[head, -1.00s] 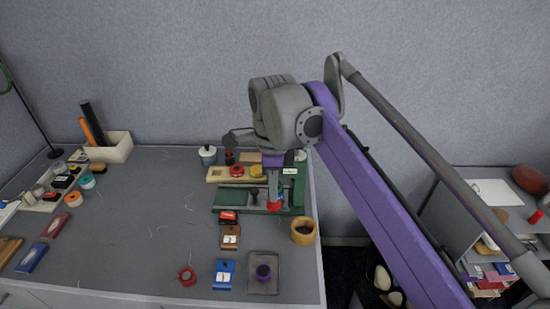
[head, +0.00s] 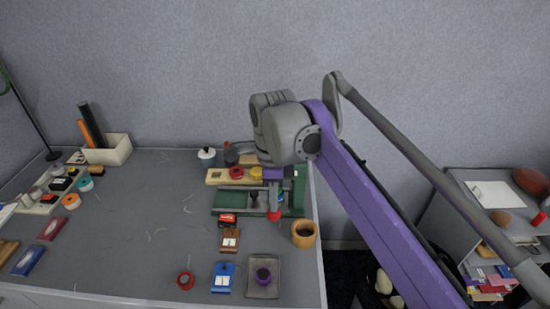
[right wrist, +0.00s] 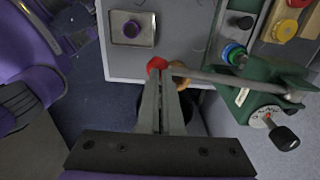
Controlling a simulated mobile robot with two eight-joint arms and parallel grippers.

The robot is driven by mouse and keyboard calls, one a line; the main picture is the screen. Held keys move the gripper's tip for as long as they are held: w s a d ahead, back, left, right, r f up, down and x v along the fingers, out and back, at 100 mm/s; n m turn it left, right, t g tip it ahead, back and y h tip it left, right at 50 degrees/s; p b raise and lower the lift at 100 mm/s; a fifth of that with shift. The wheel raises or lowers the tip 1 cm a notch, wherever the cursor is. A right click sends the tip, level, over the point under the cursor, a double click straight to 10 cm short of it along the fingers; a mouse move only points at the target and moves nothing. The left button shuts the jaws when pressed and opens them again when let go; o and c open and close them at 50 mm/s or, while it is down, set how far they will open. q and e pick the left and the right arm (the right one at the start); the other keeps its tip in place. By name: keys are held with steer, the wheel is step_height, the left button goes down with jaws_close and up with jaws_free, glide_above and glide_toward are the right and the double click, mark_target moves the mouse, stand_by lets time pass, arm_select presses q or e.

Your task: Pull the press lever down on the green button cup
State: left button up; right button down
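The green press (head: 235,201) stands near the table's right edge; its green body also shows at the right of the right wrist view (right wrist: 255,98). Its grey press lever (right wrist: 235,79) runs left to a red knob (right wrist: 157,64), which also shows in the head view (head: 274,216). My right gripper (right wrist: 164,76) points down and its close-set fingers are on the lever beside the knob. A green and blue ringed cup (right wrist: 234,54) sits at the press, mostly hidden in the head view by my gripper. My left gripper is out of view.
In front are a brown box (head: 229,240), a blue box (head: 223,277) and a grey tray (head: 263,287) with a purple cup. The table's middle is mostly clear.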

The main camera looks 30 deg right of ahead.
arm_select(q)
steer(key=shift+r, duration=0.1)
arm_select(e)
steer(key=shift+r, duration=0.15)
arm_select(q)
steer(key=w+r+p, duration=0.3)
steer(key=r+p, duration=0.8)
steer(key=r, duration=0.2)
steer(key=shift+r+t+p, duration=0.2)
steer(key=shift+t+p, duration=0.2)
arm_select(e)
step_height(320, 180, up, 15)
steer(key=w+d, duration=0.1)
steer(key=shift+w, duration=0.35)
steer(key=shift+f, duration=0.2)
steer(key=shift+s, duration=0.1)
